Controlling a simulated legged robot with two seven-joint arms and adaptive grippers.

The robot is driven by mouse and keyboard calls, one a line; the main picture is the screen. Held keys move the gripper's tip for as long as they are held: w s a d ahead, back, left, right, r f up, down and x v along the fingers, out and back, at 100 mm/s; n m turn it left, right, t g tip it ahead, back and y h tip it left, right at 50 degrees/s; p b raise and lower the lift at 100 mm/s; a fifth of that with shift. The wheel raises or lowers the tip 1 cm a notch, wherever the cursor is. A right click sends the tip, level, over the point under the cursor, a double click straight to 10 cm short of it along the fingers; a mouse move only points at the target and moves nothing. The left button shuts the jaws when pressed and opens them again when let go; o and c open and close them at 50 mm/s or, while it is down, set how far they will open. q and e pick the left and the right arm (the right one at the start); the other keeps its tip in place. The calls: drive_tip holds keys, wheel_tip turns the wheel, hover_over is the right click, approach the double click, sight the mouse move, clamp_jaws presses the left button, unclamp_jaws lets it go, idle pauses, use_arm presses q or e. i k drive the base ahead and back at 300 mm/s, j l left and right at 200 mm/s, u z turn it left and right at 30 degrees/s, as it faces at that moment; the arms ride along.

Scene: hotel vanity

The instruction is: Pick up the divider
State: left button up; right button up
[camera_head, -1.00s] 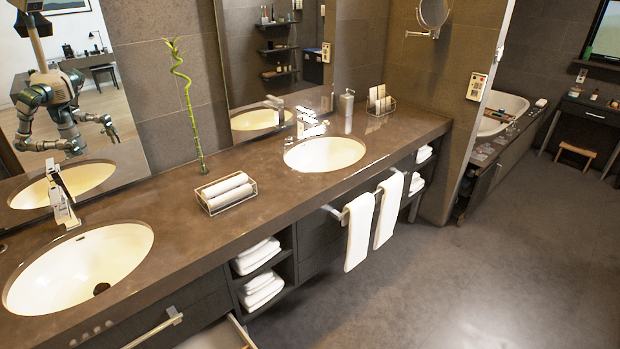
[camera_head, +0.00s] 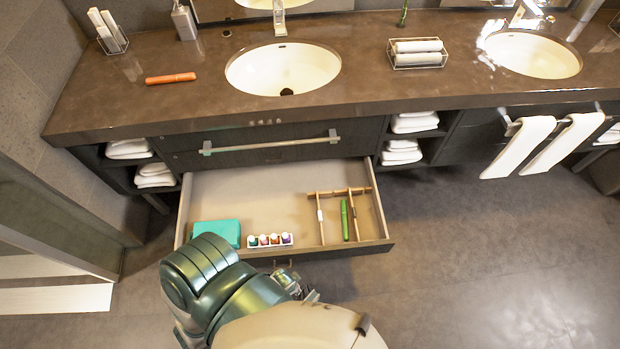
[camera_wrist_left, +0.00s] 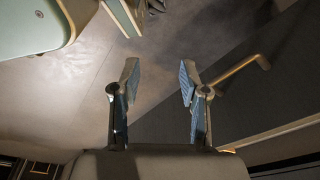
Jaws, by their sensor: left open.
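The divider (camera_head: 337,192) is a light wooden piece with a crossbar and thin arms running forward. It lies in the right part of the open drawer (camera_head: 262,182) in the head view. A green pen-like item (camera_head: 345,220) and a white-tipped stick (camera_head: 320,215) lie among its arms. My left gripper (camera_wrist_left: 158,85) is open in the left wrist view, with nothing between its fingers. In the head view, an arm of mine reaches up from the bottom, its hand (camera_head: 298,288) in front of the drawer front, apart from the divider. The hand's fingers are hard to make out there.
A teal box (camera_head: 216,232) and several small bottles (camera_head: 270,240) sit at the drawer's front left. The counter (camera_head: 200,100) overhangs the drawer's back and holds two basins, an orange toothbrush case (camera_head: 171,78) and a towel rack (camera_head: 417,53). Open floor lies to the right.

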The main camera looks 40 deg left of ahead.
sight(320, 214)
drive_tip(key=k+j+u, duration=0.3)
drive_tip(key=j, duration=0.2)
drive_tip(key=j+u, duration=0.15)
drive_tip(key=j, duration=0.15)
drive_tip(key=k, duration=0.55)
drive_tip(key=i, duration=0.45)
